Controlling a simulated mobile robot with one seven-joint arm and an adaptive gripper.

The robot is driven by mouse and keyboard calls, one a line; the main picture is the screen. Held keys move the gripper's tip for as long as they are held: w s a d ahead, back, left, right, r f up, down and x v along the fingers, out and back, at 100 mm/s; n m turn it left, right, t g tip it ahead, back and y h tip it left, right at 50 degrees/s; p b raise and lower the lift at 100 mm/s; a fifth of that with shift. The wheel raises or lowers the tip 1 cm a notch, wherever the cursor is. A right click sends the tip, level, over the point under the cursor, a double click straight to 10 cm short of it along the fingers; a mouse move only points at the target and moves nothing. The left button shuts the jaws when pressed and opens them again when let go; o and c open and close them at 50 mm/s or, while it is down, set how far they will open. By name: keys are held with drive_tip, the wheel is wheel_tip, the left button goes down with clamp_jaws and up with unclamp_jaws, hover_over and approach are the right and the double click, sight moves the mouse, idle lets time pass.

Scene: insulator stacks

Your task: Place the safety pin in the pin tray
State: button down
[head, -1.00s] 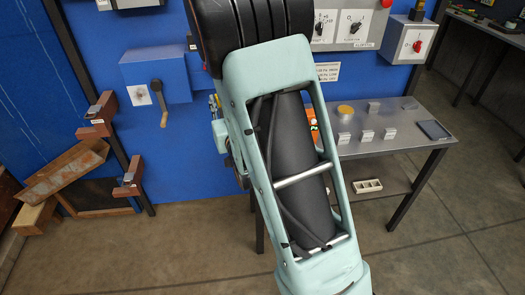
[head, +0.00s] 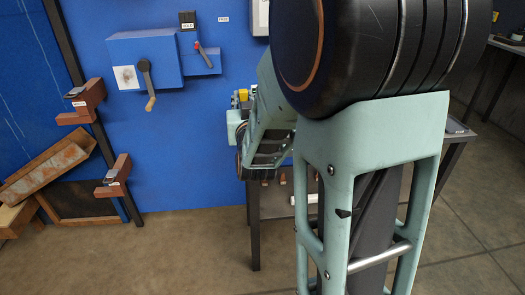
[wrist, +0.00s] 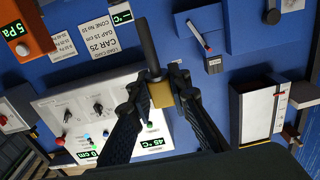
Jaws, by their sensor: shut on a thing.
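In the wrist view my gripper (wrist: 158,92) has its two dark fingers closed on a yellow block-shaped piece (wrist: 161,95). A black rod (wrist: 147,45) rises from this piece, and the two together look like the safety pin. The pin is held clear, with the blue wall panel behind it. In the head view my arm stands large in front, and my gripper's fingers cannot be clearly made out. I cannot pick out the pin tray in either view; much of the table is hidden behind my arm.
A metal table (head: 455,136) stands behind my arm. Brown brackets (head: 90,95) stick out at the left. The wrist view shows a white control panel (wrist: 90,110). Floor at lower left is clear.

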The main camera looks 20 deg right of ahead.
drive_tip(key=shift+s+d+f+b, duration=0.1)
drive_tip(key=shift+d+f+b, duration=0.25)
drive_tip(key=shift+w+d+f+b, duration=0.5)
drive_tip(key=shift+w+d+f, duration=1.15)
drive_tip(key=shift+f, duration=0.5)
drive_tip(key=shift+w+d+f+b, duration=0.55)
drive_tip(key=shift+w+d+f, duration=0.85)
drive_tip(key=shift+w+f, duration=0.55)
drive_tip(key=shift+w+d+f+b, duration=0.5)
drive_tip(key=shift+w+d+f, duration=1.05)
drive_tip(key=shift+f, duration=0.75)
drive_tip(key=shift+f+b, duration=0.25)
drive_tip(key=shift+b, duration=0.1)
drive_tip(key=c, duration=1.8)
unclamp_jaws()
drive_tip(key=shift+r, duration=0.1)
drive_tip(key=shift+r, duration=0.1)
